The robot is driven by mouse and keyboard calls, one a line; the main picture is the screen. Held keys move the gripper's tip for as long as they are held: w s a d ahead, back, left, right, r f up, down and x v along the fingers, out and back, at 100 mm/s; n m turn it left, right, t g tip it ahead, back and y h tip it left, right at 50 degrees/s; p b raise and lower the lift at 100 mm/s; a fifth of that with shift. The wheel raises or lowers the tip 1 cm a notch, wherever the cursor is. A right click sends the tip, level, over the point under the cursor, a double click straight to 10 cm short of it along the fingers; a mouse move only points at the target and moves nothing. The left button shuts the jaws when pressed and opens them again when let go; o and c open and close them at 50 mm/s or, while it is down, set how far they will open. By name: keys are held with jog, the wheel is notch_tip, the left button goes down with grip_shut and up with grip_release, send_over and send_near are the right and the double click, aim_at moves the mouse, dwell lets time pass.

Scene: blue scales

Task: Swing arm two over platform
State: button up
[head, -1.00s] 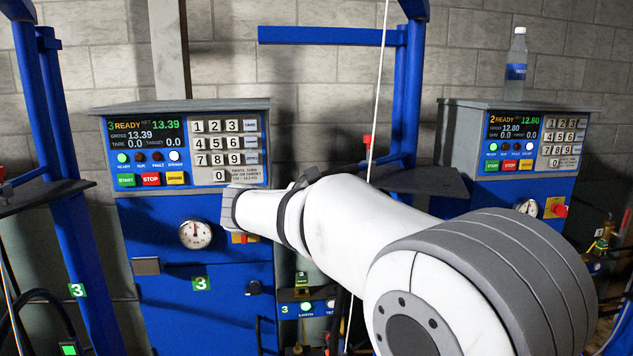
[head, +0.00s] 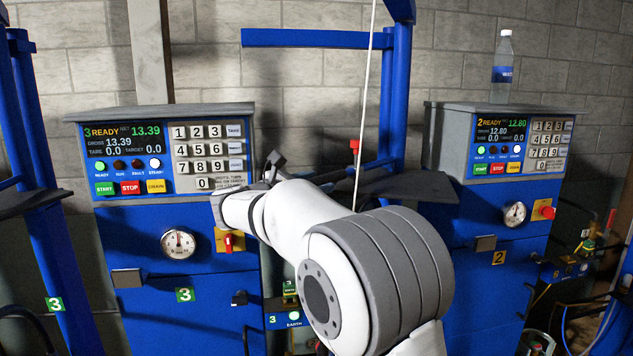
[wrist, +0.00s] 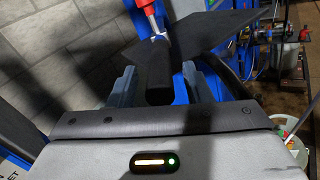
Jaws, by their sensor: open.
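A blue swing arm stands between scales 3 and 2. Its horizontal beam (head: 318,38) points left from a blue post (head: 395,100); I see no number on it. A dark flat platform (head: 405,188) sits beside scale 2. A red-topped fitting (head: 354,146) stands in front of the post, and a red part also shows in the wrist view (wrist: 144,8). My gripper (head: 274,165) is open, left of the red fitting, partly hidden by my wrist. In the wrist view, a black block-like part shows between my gripper's fingers (wrist: 158,80); contact cannot be told.
Scale 3's cabinet (head: 150,232) is close behind my arm, with a keypad, a gauge and a red-handled yellow switch (head: 229,242). Scale 2's cabinet (head: 490,215) stands right, a bottle (head: 502,65) on top. A thin pale line (head: 366,80) hangs beside the post.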

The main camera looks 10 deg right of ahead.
jog(key=shift+c, duration=0.3)
grip_shut()
dwell(0.4)
